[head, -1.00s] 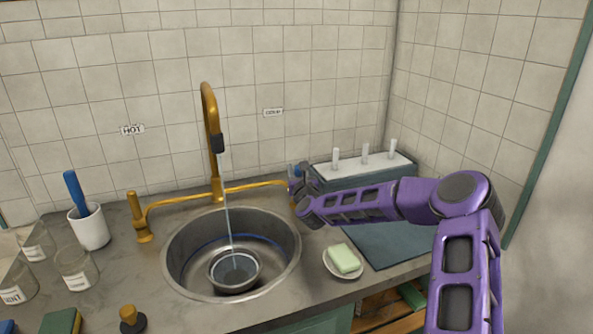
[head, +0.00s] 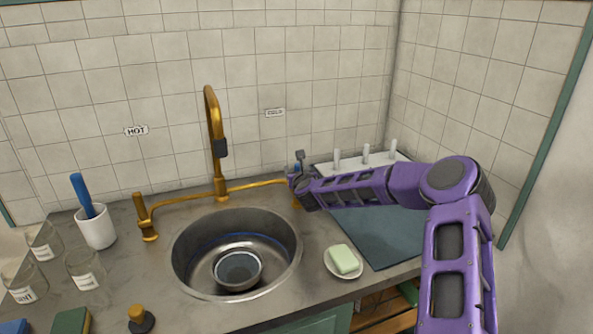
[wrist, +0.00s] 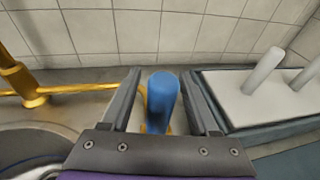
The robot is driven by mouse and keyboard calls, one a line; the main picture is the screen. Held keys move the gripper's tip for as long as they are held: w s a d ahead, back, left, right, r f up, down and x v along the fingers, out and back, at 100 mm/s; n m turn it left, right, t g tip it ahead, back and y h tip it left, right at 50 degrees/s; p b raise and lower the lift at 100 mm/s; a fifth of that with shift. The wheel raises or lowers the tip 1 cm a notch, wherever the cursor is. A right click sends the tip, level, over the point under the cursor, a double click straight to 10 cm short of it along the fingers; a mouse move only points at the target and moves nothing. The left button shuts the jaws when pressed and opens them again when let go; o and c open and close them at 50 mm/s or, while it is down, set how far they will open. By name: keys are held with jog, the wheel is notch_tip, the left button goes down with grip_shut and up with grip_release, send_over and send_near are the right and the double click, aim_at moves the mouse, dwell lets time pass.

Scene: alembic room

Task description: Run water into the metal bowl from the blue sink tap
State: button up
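The metal bowl (head: 238,284) sits upright in the round sink (head: 185,262), below the spout of the brass tap (head: 213,110). A pale disc fills its inside and looks like water. No stream shows below the dark nozzle (head: 221,148). The blue tap handle (wrist: 163,100) stands upright between the fingers of my gripper (wrist: 162,88) in the wrist view. A narrow gap shows on each side of it, so the fingers look open around it. In the head view my gripper (head: 298,172) is at the right end of the brass pipe and mostly hides the handle.
A soap dish (head: 332,274) with green soap lies right of the sink. A white rack with pegs (head: 350,163) stands behind my forearm. The other tap handle (head: 140,205) is at the left under the HOT label. A white cup (head: 98,230) and glass jars stand farther left.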

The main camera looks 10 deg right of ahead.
jog(key=shift+s, duration=0.1)
jog(key=v, duration=1.7)
jog(key=shift+s+a, duration=0.1)
jog(key=shift+a, duration=0.05)
